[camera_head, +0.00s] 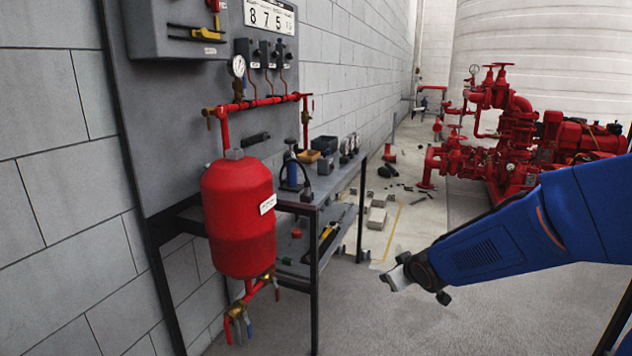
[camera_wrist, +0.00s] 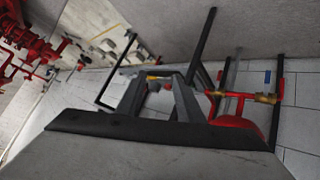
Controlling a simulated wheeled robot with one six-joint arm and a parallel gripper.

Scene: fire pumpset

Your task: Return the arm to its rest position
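My blue arm (camera_head: 500,245) reaches in from the right edge of the head view, pointing left and slightly down. My gripper (camera_head: 397,277) is at its left end, above the open grey floor, and looks small and pale there. In the wrist view, my gripper's two grey fingers (camera_wrist: 160,88) lean toward each other, with background showing between them. Whether their tips meet is unclear. I see nothing held in it. The gripper is to the right of the workbench and apart from it.
A red tank (camera_head: 238,215) hangs at the grey panel (camera_head: 165,120) on the left. A workbench (camera_head: 325,185) with tools stands beside it. Red pumps (camera_head: 500,150) stand at the back right. Blocks (camera_head: 377,217) lie on the floor behind. The front-middle floor is clear.

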